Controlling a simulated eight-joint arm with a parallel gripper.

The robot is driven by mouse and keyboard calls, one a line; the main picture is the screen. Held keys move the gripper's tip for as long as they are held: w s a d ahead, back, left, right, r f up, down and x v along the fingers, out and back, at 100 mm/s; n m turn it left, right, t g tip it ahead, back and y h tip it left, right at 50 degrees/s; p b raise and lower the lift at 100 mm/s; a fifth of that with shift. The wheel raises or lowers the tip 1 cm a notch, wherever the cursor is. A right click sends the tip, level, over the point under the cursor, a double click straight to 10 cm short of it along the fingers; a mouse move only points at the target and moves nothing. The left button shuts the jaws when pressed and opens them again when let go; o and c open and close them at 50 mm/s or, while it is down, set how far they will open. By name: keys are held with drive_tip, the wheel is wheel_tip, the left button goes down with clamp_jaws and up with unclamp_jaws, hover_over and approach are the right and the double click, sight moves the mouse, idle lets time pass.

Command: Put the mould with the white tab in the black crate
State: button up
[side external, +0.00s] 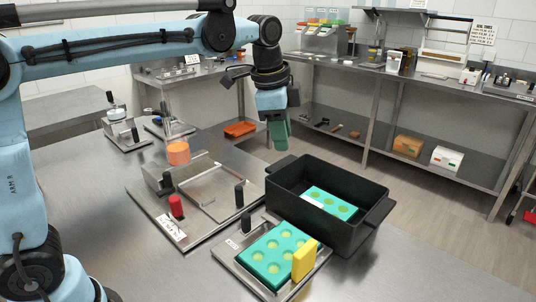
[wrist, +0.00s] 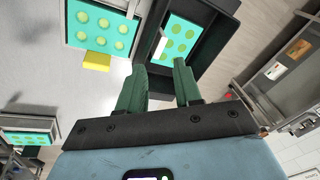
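The teal mould with the white tab (side external: 338,203) lies inside the black crate (side external: 288,193), with pale green round cavities. In the wrist view the mould (wrist: 182,32) lies in the crate (wrist: 207,55) with its white tab at the left edge. My gripper (side external: 280,142) hangs above and behind the crate, apart from the mould. In the wrist view my gripper (wrist: 160,82) has its two green fingers spread with nothing between them. A second teal mould with a yellow tab (side external: 270,257) sits on a metal plate (side external: 236,262) in front of the crate.
A metal depositor station (side external: 205,187) with a red knob and black posts, and an orange-filled clear hopper (side external: 178,153), stand left of the crate. The yellow tab (side external: 304,260) stands upright. A shelf bench (side external: 430,150) with boxes is behind.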

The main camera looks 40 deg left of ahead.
drive_tip(key=s+a+f+n+t, duration=0.2)
drive_tip(key=s+f+n, duration=0.2)
drive_tip(key=s, duration=0.3)
drive_tip(key=s+a+f+n+t, duration=0.2)
drive_tip(key=s+a+f+n, duration=0.1)
drive_tip(key=s+f+n, duration=0.2)
drive_tip(key=s+n, duration=0.2)
drive_tip(key=s, duration=0.1)
drive_tip(key=shift+a+f+t, duration=0.2)
drive_tip(key=shift+f+t, duration=0.1)
